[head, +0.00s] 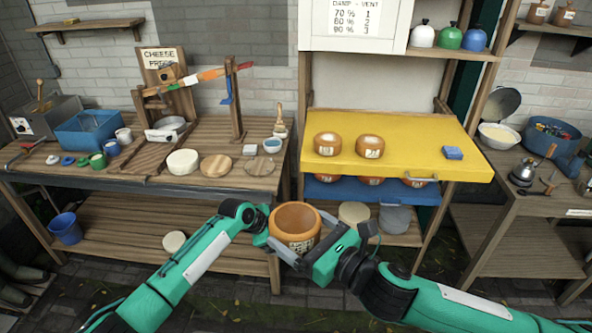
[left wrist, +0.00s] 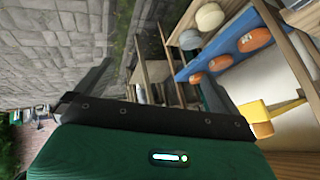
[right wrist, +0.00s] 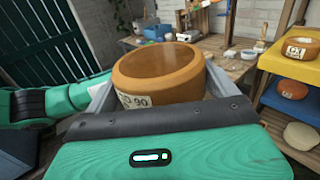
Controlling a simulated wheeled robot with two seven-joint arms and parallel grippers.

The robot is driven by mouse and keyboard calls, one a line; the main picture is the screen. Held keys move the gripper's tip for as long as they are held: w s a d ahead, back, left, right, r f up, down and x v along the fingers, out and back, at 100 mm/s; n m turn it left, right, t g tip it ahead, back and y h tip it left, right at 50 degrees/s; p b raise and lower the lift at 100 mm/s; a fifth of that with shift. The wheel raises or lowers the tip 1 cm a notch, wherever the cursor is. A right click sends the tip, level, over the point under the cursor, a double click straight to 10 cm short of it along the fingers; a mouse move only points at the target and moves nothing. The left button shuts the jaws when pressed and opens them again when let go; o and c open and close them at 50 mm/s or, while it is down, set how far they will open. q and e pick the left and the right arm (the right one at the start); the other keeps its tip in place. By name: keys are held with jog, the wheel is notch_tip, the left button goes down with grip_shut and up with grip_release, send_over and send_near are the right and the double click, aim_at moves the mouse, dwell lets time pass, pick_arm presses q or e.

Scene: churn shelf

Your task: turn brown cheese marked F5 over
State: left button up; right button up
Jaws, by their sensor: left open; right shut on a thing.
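My right gripper (head: 318,258) is shut on a brown cheese (head: 295,222), held in front of the shelf. In the right wrist view the cheese (right wrist: 158,72) sits between the fingers, its broad face up and slightly tilted. Its pale side label is only partly readable, with "90" showing; I cannot confirm F5. My left gripper (head: 261,238) is open beside the cheese's left side; I cannot tell whether it touches. In the left wrist view its fingers (left wrist: 155,85) have no cheese between them.
Several more are on the blue shelf (head: 345,190) below. The left workbench (head: 225,185) carries a cheese press and dishes. The yellow board's middle front is bare.

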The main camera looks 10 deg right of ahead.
pick_arm(q)
jog(key=s+d+r+m+g, duration=0.1)
jog(key=d+r+m, duration=0.35)
jog(key=r, duration=0.85)
pick_arm(e)
jog(key=shift+c, duration=0.2)
pick_arm(q)
notch_tip(320, 180, up, 24)
jog(key=m+g+y, duration=0.2)
jog(key=m+y, duration=0.5)
jog(key=m, duration=1)
send_over(295, 218)
jog(key=shift+s+f+n, duration=0.1)
jog(key=shift+f+n, duration=0.15)
jog(key=shift+f, duration=0.1)
notch_tip(295, 218, down, 11)
jog(key=shift+f, duration=0.1)
jog(key=shift+c, duration=0.4)
